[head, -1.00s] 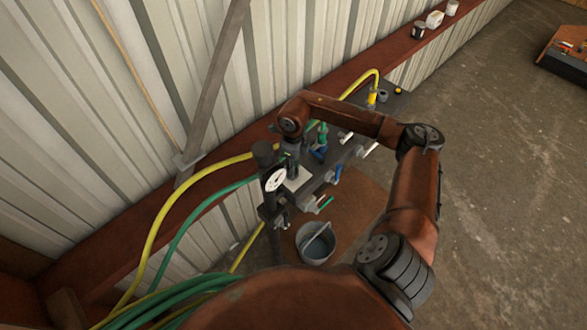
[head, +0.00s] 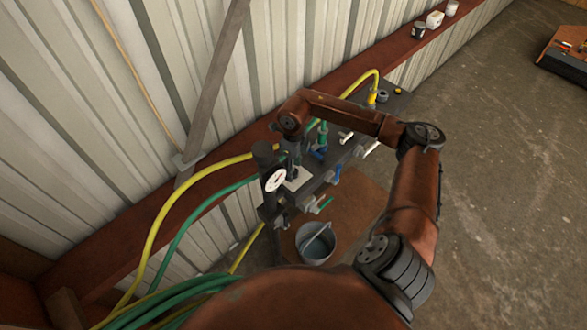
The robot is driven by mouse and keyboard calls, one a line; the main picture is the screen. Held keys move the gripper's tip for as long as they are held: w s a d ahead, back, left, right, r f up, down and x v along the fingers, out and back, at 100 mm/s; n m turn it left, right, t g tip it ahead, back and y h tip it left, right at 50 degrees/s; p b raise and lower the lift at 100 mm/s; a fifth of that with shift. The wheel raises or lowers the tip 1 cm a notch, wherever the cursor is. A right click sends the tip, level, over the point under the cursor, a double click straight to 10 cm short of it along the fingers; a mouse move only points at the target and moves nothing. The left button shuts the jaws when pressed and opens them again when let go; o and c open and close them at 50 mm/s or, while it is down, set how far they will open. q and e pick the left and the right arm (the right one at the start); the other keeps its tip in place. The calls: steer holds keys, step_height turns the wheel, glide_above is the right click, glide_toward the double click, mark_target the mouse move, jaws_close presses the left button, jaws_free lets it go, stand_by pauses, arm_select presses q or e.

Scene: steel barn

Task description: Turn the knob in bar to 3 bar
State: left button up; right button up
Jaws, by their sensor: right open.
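A round white pressure gauge (head: 276,180) with a dark rim stands on a dark post at the near end of the dark bench (head: 398,104). My right arm reaches over the bench from the right, and its wrist bends down. My right gripper (head: 294,172) is a small dark shape below the wrist, just right of the gauge, pointing down over a pale plate (head: 301,181). It is open. The knob cannot be made out; the gripper and wrist cover that spot. Whether the fingers touch anything there cannot be told. The gauge reading is too small to read. My left gripper is not in view.
Valves with blue, green and white handles line the bench. A yellow hose (head: 187,194) and a green hose (head: 181,240) run along its left side by the corrugated wall. A grey bucket (head: 315,243) stands below in front.

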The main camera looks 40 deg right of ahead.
step_height(320, 180, up, 11)
steer(key=shift+r, duration=0.15)
stand_by(0.6)
